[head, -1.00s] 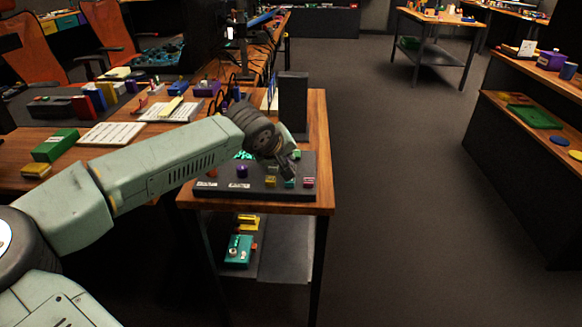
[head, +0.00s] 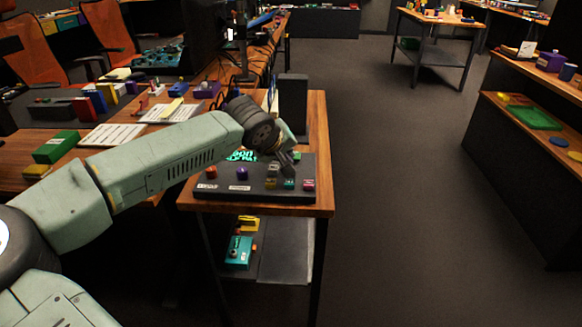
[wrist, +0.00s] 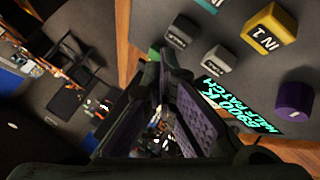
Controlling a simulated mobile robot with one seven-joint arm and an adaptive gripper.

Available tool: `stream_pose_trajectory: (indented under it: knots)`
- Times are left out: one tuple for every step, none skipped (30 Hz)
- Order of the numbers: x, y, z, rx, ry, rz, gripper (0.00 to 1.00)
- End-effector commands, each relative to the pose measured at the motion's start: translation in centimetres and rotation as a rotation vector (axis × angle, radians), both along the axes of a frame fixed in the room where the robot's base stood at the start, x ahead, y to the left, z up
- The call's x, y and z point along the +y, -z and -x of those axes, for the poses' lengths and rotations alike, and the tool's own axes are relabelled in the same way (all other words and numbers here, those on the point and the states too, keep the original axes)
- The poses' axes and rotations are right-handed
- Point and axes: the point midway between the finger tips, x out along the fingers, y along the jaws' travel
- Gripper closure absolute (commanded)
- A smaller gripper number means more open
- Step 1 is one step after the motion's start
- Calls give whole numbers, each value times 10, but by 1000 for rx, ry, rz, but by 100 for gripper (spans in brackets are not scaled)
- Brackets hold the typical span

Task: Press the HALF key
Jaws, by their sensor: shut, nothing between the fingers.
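The dark control panel (head: 225,190) lies on the wooden table's near end. In the wrist view, two grey keys, one nearer the top (wrist: 182,32) and one nearer the display (wrist: 217,61), have small labels I cannot read surely, so I cannot tell which is HALF. A yellow key (wrist: 270,28) reads "IN 1". The display (wrist: 240,108) shows cyan text including "HALF PATCH". My gripper (head: 289,163) is shut and empty over the panel's right part, near its keys. In the wrist view its fingers (wrist: 167,65) partly cover a green key (wrist: 153,54). Contact cannot be told.
A purple knob (head: 242,173) and an orange knob (head: 211,172) stand on the panel's left part. A pink-red key (head: 308,184) is at its right edge. A tall dark box (head: 293,103) stands behind the panel. The floor to the right is clear.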

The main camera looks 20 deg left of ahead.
Motion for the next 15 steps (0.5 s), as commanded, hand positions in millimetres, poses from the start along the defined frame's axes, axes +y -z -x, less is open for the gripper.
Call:
stream_pose_trajectory:
  knots:
    - [0, 0, 0, 0, 0, 0, 100]
    - [0, 0, 0, 0, 0, 0, 100]
    - [0, 0, 0, -1, -1, 0, 100]
    - [0, 0, 0, -1, -1, 0, 100]
    - [0, -1, 0, -1, -1, 0, 100]
    - [0, -2, 0, -1, -1, 0, 100]
    - [0, -4, 0, -1, -1, 0, 100]
    - [0, -6, 0, -1, -1, 0, 100]
    - [0, -9, 0, -1, 0, -1, 100]
    - [0, -12, 0, -1, 0, -1, 100]
    - [0, -15, 0, -1, 0, -2, 100]
    - [0, -19, 0, -2, 0, -2, 100]
    - [0, -23, 0, -2, 0, -2, 100]
    - [0, -26, 0, -2, 1, -2, 100]
    - [0, -30, 0, -2, 1, -2, 100]
